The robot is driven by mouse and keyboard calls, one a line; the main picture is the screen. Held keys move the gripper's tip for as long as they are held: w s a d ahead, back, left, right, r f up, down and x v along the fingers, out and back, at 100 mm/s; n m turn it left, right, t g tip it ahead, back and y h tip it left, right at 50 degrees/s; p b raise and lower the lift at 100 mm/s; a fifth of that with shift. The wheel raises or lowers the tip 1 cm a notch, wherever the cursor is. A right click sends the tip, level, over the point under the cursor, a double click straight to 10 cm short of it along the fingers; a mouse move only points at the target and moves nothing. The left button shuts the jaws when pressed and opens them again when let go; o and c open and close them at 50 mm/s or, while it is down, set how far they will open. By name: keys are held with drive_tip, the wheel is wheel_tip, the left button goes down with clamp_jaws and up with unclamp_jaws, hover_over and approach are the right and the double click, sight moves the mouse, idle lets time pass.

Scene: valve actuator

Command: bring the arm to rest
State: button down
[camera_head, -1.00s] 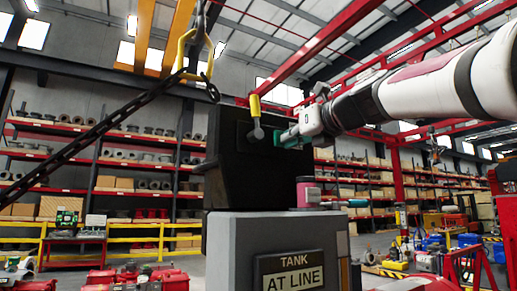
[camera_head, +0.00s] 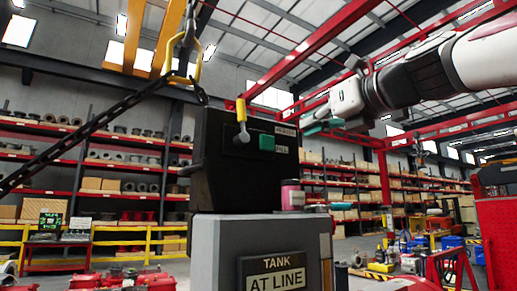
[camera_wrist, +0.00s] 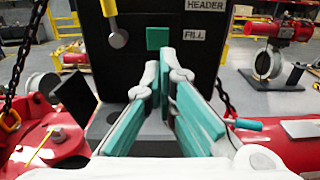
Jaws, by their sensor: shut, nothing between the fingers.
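My gripper (camera_head: 318,126) hangs in the air to the right of the black actuator box (camera_head: 225,165), apart from it. Its teal fingers are closed together with nothing between them; they also show in the wrist view (camera_wrist: 166,75). The box face carries a lever with a yellow handle (camera_head: 241,110) pointing up, and a green square (camera_head: 267,142) beside labels reading HEADER and FILL. In the wrist view the lever (camera_wrist: 111,15) and green square (camera_wrist: 157,38) lie beyond my fingertips.
The grey cabinet (camera_head: 208,250) under the box bears a TANK AT LINE sign and a pink-and-dark cylinder (camera_head: 292,195). A chain and yellow hook (camera_head: 190,50) hang at upper left. Red valve bodies (camera_wrist: 50,145) lie low. Shelves stand behind.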

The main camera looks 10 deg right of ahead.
idle(0.4)
drive_tip(key=s+a+f+n+g+h, duration=0.1)
drive_tip(key=s+a+f+n+g, duration=0.15)
drive_tip(key=f+n, duration=0.75)
drive_tip(key=s+a+f+n+g+h, duration=0.1)
drive_tip(key=s+a+f+n+g, duration=0.25)
drive_tip(key=f, duration=1.05)
drive_tip(key=s+d+f+n+g+h, duration=0.1)
drive_tip(key=s+f+n+g, duration=0.1)
drive_tip(key=s+f+n, duration=0.2)
drive_tip(key=s+d+f+n+g+h, duration=0.1)
drive_tip(key=s+f+n+g, duration=0.1)
drive_tip(key=s+f+n, duration=0.3)
drive_tip(key=s+d+f+n+g+h, duration=0.1)
drive_tip(key=s+f+n, duration=0.4)
drive_tip(key=f+n, duration=0.5)
wheel_tip(320, 180, down, 5)
drive_tip(key=shift+f+g+h, duration=0.15)
drive_tip(key=shift+g+h, duration=0.15)
drive_tip(key=shift+g, duration=0.1)
drive_tip(key=c, duration=2.3)
unclamp_jaws()
drive_tip(key=shift+w, duration=0.1)
